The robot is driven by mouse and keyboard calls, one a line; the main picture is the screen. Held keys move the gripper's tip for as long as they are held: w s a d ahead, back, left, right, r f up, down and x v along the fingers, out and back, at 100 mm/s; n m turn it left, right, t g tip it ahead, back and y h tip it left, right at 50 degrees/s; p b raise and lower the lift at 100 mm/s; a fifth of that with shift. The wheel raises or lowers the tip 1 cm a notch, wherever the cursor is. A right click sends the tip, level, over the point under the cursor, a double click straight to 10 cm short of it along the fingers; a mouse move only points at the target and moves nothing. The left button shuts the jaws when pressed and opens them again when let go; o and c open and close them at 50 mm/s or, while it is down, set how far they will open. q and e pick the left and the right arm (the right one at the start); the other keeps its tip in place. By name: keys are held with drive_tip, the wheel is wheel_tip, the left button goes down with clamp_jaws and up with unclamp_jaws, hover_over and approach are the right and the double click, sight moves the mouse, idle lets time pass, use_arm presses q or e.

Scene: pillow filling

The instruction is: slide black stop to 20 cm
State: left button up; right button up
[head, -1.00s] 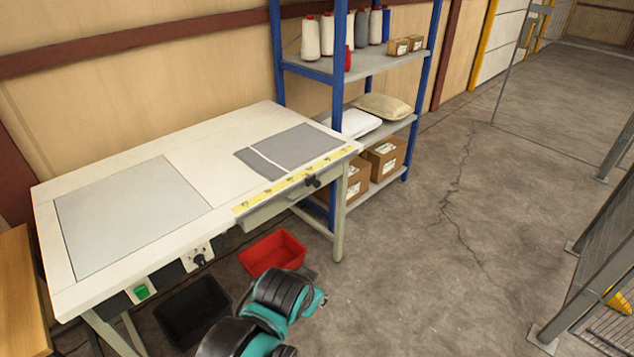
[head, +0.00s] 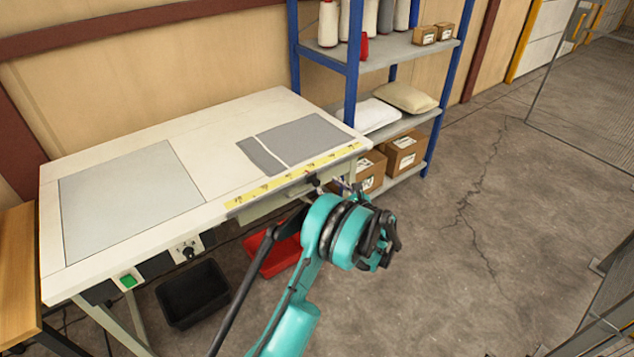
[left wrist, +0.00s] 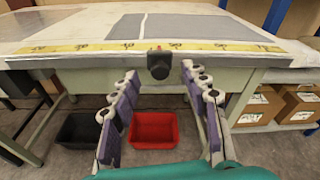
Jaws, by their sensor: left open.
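The black stop (head: 313,180) is a small dark knob on the table's front edge, toward the right end of the yellow ruler strip (head: 290,178). In the left wrist view, the stop (left wrist: 159,65) sits just below the ruler (left wrist: 105,46), between two printed numbers too small to read surely. My left gripper (head: 343,187) is in front of the table edge near the stop, its fingers partly hidden by its own arm. In the left wrist view, its purple-padded fingers (left wrist: 160,84) are open, one each side of the stop's line, apart from it. My right gripper is not in view.
The worktable (head: 200,150) carries grey fabric pieces (head: 300,138) and a grey panel (head: 130,200). A red bin (left wrist: 153,130) and a black bin (head: 192,294) stand below. A blue shelf rack (head: 385,55) stands behind the right end. Floor to the right is clear.

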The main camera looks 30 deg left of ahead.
sight(318, 183)
use_arm(q)
drive_tip(key=w+a+f, duration=0.1)
drive_tip(key=a, duration=0.1)
drive_tip(key=w+a+f+m+y+b, duration=0.1)
drive_tip(key=a, duration=0.1)
drive_tip(key=w+a+f+m+b, duration=0.1)
drive_tip(key=a, duration=0.1)
drive_tip(key=shift+a+f+y, duration=0.25)
drive_tip(key=shift+f+y, duration=0.05)
drive_tip(key=shift+y, duration=0.1)
drive_tip(key=shift+w+a+r, duration=0.1)
drive_tip(key=shift+w+a, duration=0.1)
drive_tip(key=shift+a, duration=0.35)
clamp_jaws()
